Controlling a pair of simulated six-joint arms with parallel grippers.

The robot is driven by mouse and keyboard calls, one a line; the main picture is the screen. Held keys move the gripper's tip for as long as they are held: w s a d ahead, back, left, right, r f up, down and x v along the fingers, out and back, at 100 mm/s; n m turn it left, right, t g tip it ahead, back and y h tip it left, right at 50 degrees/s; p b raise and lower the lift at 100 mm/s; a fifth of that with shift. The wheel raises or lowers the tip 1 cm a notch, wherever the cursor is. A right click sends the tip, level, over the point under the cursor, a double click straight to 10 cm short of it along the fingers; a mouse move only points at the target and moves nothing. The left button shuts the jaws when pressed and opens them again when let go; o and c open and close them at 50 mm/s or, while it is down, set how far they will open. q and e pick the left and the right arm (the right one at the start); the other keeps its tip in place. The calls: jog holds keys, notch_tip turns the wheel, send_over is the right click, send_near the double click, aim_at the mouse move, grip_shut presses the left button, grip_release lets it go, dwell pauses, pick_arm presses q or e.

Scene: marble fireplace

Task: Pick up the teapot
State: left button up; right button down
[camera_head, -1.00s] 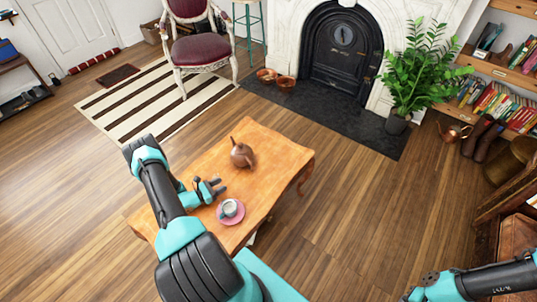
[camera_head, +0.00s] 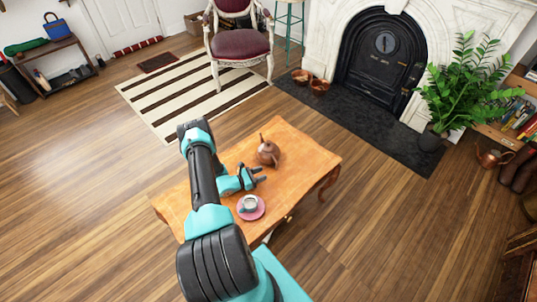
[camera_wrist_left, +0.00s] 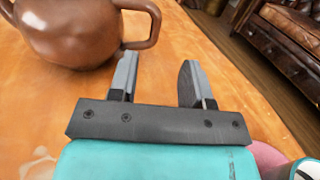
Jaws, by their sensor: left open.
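A brown teapot (camera_head: 267,153) stands upright on the wooden table (camera_head: 300,160) in the head view. In the left wrist view the teapot (camera_wrist_left: 75,30) fills the upper left, with its handle pointing right. My left gripper (camera_head: 262,174) is open and empty, low over the table on the near side of the teapot. In the left wrist view the fingers (camera_wrist_left: 158,75) are parted, with the teapot's handle just beyond and left of the left finger. I see no contact. My right gripper is out of view.
A cup on a pink saucer (camera_head: 259,212) sits just below my left gripper on the table. The saucer's edge also shows in the wrist view (camera_wrist_left: 266,158). The table's right part is clear. A potted plant (camera_head: 465,85) and a chair (camera_head: 240,45) stand beyond.

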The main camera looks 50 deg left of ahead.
aim_at(278, 166)
pick_arm(q)
jog(key=shift+x, duration=2.25)
jog(key=shift+a+x, duration=0.15)
jog(key=shift+x, duration=1.15)
jog(key=shift+a+x, duration=0.15)
jog(key=shift+x, duration=1.15)
jog(key=shift+w+f, duration=0.1)
jog(key=shift+f, duration=0.1)
grip_shut()
